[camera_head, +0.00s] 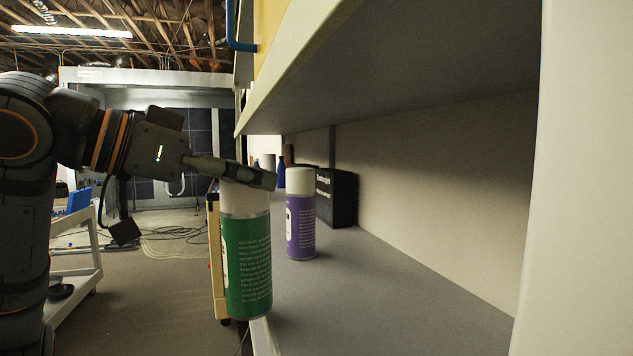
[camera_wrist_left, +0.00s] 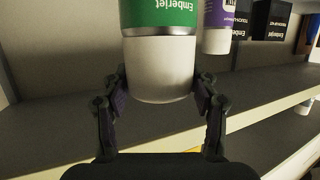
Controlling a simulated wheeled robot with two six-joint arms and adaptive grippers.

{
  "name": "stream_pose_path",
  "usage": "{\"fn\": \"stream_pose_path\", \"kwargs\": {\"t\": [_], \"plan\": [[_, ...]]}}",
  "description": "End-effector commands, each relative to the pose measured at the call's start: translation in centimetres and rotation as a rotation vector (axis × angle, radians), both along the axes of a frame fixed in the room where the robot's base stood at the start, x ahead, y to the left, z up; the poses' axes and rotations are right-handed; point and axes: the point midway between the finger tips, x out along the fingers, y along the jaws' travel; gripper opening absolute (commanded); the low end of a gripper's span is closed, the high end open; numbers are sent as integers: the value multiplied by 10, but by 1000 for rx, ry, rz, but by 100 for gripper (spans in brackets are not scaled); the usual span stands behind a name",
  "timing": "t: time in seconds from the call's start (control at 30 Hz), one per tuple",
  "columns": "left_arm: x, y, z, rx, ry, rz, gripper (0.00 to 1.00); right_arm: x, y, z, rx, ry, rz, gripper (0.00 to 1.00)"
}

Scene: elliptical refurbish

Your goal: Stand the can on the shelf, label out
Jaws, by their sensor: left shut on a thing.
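The green can (camera_head: 247,262) with a white cap is upright at the shelf's front edge in the head view. Its small-print side faces the head camera. In the left wrist view the green can (camera_wrist_left: 160,14) shows the name "Emberjet", upside down in the picture, on the side facing that camera. My left gripper (camera_head: 262,178) is shut on the can's white cap; its fingers (camera_wrist_left: 160,95) sit on both sides of the cap in the wrist view. The shelf (camera_head: 380,305) is grey. I cannot tell whether the can's base touches it. My right gripper is not in view.
A purple can (camera_head: 300,225) with a white cap stands on the shelf behind the green one. A black box (camera_head: 337,197) and blue bottles (camera_head: 281,174) are farther back. An upper shelf (camera_head: 400,75) hangs above. The shelf's near right part is clear.

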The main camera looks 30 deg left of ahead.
Motion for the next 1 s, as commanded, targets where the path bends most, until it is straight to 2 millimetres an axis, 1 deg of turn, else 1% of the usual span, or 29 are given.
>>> {"fn": "stream_pose_path", "kwargs": {"t": [0.03, 0.1, 0.3, 0.43, 0.5, 0.6, 0.8, 0.87, 1.0], "plan": [[9, -4, 5, 0, 2, -4, 0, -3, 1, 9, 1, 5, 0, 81], [22, -8, 5, -1, 4, -4, 0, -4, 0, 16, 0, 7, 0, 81], [64, -24, 8, -2, 3, -7, 0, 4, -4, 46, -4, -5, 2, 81], [86, -31, 6, -3, 1, -5, 0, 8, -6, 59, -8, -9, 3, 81], [94, -33, 5, -1, -1, -4, 0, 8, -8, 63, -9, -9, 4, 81], [100, -35, 3, 0, -1, -2, 0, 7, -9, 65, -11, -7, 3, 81], [103, -36, 1, 0, -1, -1, 0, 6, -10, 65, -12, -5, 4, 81], [106, -37, 3, -1, -1, -2, 0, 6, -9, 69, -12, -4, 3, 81], [119, -42, 4, -3, -1, -4, 0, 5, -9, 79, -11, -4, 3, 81]]}}
